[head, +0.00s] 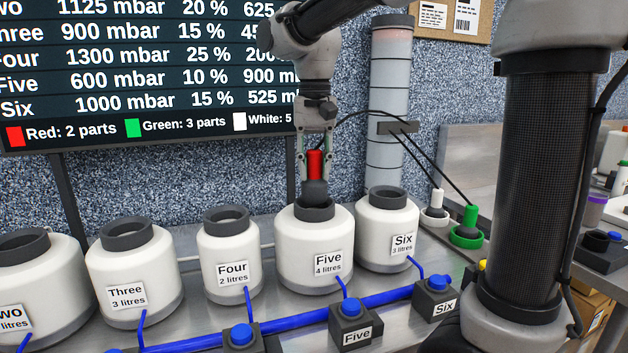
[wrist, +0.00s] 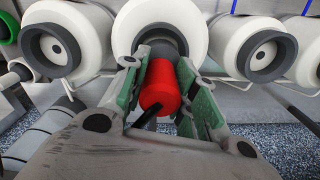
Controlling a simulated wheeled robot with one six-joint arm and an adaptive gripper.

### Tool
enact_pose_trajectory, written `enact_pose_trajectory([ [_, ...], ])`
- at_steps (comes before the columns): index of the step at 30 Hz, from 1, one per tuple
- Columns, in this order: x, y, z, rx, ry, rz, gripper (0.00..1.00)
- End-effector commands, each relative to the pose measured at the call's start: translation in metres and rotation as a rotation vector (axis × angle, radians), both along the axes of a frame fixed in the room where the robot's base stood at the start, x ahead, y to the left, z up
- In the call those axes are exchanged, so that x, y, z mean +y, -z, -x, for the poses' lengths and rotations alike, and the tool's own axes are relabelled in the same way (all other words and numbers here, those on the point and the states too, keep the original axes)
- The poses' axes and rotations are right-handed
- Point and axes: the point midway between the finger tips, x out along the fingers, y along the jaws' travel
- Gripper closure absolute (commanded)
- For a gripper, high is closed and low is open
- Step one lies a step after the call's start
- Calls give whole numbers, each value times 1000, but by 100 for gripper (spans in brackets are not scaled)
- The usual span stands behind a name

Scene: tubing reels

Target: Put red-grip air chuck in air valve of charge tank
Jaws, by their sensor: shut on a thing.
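The red-grip air chuck (head: 315,165) is upright between the fingers of my gripper (head: 315,175), which is shut on its red grip. In the wrist view the red grip (wrist: 159,84) shows between the green-sided fingers. Its dark lower end meets the dark neck (head: 314,208) of the white tank labelled Five, 4 litres (head: 300,240). I cannot tell how deep the end sits in the neck. No tank in view is labelled charge tank.
White tanks Four (head: 229,262) and Six (head: 388,240) flank Five closely. A tall clear column (head: 388,90) stands behind, with dark hoses from its box (head: 398,128). White (head: 435,207) and green (head: 469,227) chucks stand in holders at right. A blue pipe (head: 300,322) runs in front.

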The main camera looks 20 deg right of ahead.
Motion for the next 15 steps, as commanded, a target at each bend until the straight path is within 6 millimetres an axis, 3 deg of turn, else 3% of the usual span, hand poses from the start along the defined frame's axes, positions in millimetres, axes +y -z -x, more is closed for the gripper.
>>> enact_pose_trajectory([
  [6, 0, 29, 0, 2, 0, 0, 100],
  [15, 0, 31, 0, 1, 0, 1, 100],
])
